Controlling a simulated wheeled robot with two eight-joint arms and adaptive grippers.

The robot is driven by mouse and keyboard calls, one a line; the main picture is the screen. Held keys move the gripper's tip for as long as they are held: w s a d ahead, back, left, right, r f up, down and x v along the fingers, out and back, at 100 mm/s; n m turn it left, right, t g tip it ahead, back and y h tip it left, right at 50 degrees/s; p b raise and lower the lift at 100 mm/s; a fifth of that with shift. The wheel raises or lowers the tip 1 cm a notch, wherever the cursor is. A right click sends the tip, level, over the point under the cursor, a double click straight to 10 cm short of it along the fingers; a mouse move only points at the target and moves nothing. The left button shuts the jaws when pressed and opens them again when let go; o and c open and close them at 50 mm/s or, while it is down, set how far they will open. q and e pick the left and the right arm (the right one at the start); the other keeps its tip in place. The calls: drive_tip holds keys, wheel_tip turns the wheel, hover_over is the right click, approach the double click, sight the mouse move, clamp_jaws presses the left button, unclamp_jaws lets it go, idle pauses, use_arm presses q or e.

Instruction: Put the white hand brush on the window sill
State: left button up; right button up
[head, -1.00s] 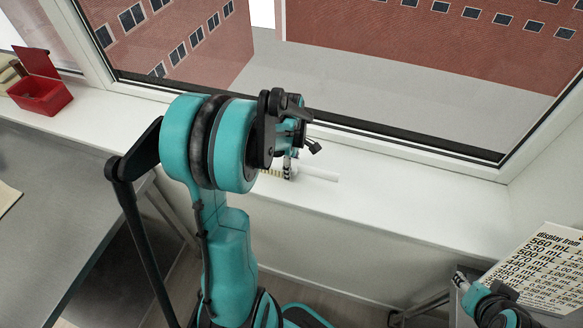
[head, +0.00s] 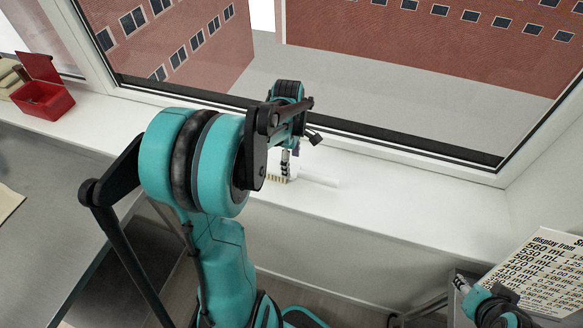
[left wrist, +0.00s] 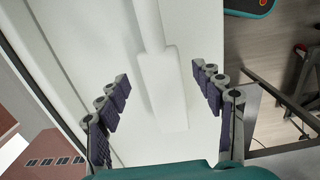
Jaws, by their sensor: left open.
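The white hand brush (head: 318,180) lies on the white window sill (head: 420,205), its pale yellowish bristles showing at its left end in the head view. My left gripper (head: 285,166) is at the brush's head end and partly covers it. In the left wrist view the brush (left wrist: 162,85) runs between the two spread dark-padded fingers (left wrist: 160,75), with a visible gap on both sides. That gripper is open. My right gripper (head: 460,283) is low at the right, away from the sill; its jaws are too small to judge.
A red open box (head: 43,100) stands on the sill at the far left. A grey table (head: 50,190) is at the left. A printed sign (head: 540,270) is at the lower right. The window glass rises behind the sill, which is clear right of the brush.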

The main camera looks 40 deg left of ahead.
use_arm(q)
wheel_tip(320, 180, up, 6)
drive_tip(key=s+d+r+m+t, duration=0.1)
drive_tip(key=s+d+m+t, duration=0.1)
drive_tip(key=d+m, duration=0.4)
drive_tip(key=s+d+r+m+t, duration=0.1)
drive_tip(key=s+d+m+t, duration=0.1)
drive_tip(key=s+d+m, duration=0.2)
drive_tip(key=s+d+m+t+p, duration=0.1)
drive_tip(key=s+d+m+t, duration=0.1)
drive_tip(key=d+m, duration=0.6)
drive_tip(key=shift+s+d+r+m+t, duration=0.4)
drive_tip(key=shift+m+t, duration=0.1)
drive_tip(key=shift+m, duration=1.5)
